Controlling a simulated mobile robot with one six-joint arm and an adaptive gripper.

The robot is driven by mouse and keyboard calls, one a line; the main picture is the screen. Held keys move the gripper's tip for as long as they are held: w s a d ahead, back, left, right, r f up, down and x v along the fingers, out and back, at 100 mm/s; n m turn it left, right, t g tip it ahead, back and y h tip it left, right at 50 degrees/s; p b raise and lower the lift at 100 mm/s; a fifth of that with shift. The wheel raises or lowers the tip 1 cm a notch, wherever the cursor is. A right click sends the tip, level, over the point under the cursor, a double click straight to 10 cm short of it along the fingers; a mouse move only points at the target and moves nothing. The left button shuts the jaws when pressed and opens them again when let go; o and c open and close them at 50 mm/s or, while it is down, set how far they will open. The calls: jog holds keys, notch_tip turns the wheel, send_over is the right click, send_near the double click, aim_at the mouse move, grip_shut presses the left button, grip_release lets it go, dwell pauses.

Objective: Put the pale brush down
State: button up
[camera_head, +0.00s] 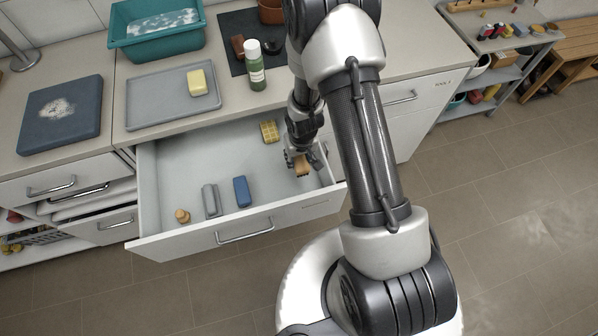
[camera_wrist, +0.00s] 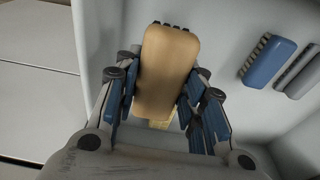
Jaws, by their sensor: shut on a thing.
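The pale brush (camera_wrist: 166,72) is a tan block with dark bristles at its far edge in the wrist view. It is held between the blue-padded fingers of my gripper (camera_wrist: 165,100). In the head view my gripper (camera_head: 301,160) is inside the open drawer (camera_head: 170,225), near its right side, with the pale brush (camera_head: 302,167) at its tips. The fingers are shut on the brush. I cannot tell whether the brush touches the drawer floor.
The drawer also holds a yellow block (camera_head: 269,131), a blue brush (camera_head: 242,191), a grey brush (camera_head: 210,199) and a small wooden item (camera_head: 182,216). Its middle floor is clear. On the counter are a grey tray (camera_head: 150,112), a green bottle (camera_head: 256,72) and a teal basin (camera_head: 125,38).

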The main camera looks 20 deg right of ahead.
jog(key=shift+f+b, duration=2.1)
jog(key=shift+f, duration=0.45)
jog(key=shift+f+b, duration=0.55)
jog(key=o, duration=1.1)
jog(key=shift+r, duration=0.1)
